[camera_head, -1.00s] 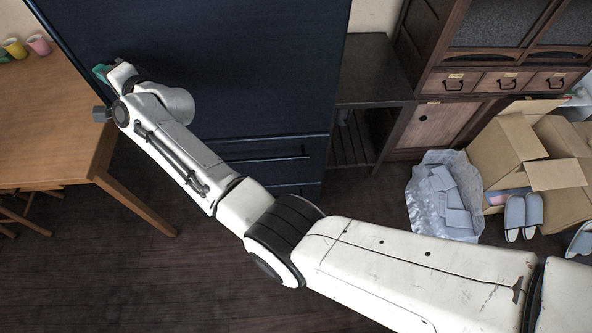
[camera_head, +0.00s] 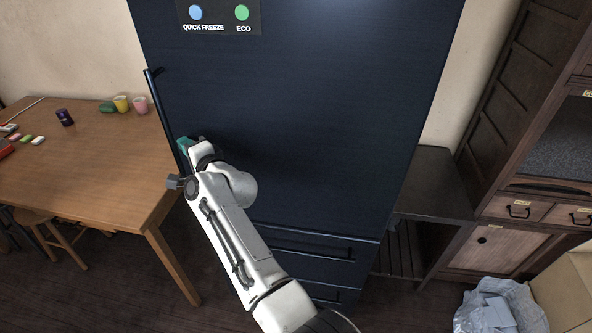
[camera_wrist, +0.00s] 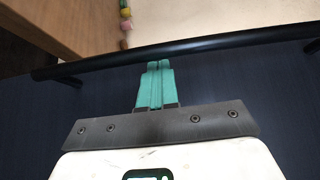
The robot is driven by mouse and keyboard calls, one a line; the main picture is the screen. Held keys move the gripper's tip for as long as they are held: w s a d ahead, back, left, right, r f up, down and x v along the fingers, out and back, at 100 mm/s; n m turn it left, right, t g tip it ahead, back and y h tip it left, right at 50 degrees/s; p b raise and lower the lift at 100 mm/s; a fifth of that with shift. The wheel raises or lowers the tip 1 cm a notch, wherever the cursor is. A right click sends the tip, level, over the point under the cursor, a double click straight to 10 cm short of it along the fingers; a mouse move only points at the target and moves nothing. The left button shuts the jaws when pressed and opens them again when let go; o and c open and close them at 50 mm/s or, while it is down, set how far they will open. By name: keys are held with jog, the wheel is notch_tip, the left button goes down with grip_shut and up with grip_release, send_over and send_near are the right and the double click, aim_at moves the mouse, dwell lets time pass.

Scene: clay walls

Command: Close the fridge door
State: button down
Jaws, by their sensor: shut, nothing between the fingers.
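The dark blue fridge door (camera_head: 310,120) fills the upper middle of the head view, and its face also shows in the wrist view (camera_wrist: 270,85). I see no clear gap at its edges, and cannot tell whether it is fully closed. A long dark bar handle (camera_head: 160,110) runs along the door's left edge. In the wrist view the handle (camera_wrist: 220,46) crosses above my gripper (camera_wrist: 158,68). My gripper's teal fingers are shut together and empty, with tips at or just under the bar. Contact is not clear. In the head view my gripper (camera_head: 184,146) is by the handle's lower part.
A wooden table (camera_head: 100,165) with cups stands close to the left of the fridge, with stools (camera_head: 60,240) under it. Dark drawers (camera_head: 310,245) sit below the door. A low dark shelf (camera_head: 435,185) and a wooden cabinet (camera_head: 500,250) stand at the right.

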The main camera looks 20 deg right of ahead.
jog(key=p+v, duration=0.2)
jog(key=v, duration=0.9)
jog(key=s+d+f+n+g+h, duration=0.4)
jog(key=s+d+f+n+g, duration=0.35)
jog(key=s+d+f, duration=1.05)
jog(key=s+d+f+n+g+h, duration=0.1)
jog(key=s+d+g, duration=0.3)
jog(key=s, duration=1)
jog(key=s+d+f+n+g+h, duration=0.1)
jog(key=s+d+n+g+h, duration=0.2)
jog(key=s+d, duration=0.4)
jog(key=s+n, duration=0.1)
jog(key=s, duration=0.7)
jog(key=shift+d+f+g, duration=0.2)
jog(key=shift+g, duration=0.15)
jog(key=shift+s, duration=0.1)
